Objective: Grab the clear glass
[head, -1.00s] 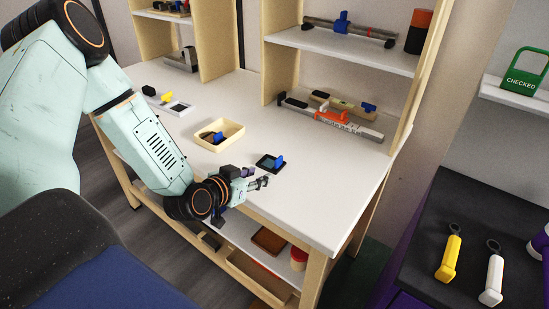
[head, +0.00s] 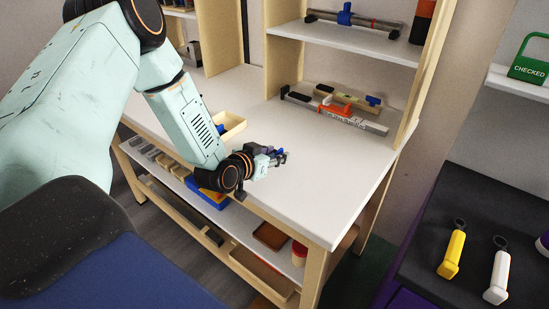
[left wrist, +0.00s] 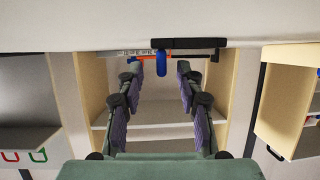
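No clear glass can be made out for sure. A flat dark-edged piece (left wrist: 190,43) with an upright blue grip (left wrist: 162,64) lies on the white tabletop in the left wrist view, which looks upside down. Whether it holds glass cannot be told. My left gripper (left wrist: 157,72) is open, with one finger on each side of the blue grip and a gap to both. In the head view my left gripper (head: 280,157) is low over the tabletop near its front edge and mostly hides the piece. My right gripper is not in view.
Spirit levels (head: 335,110) lie on the bench at the back. Shelf uprights (head: 283,70) stand behind. A dark counter with yellow (head: 453,250) and white (head: 498,272) tags is at right.

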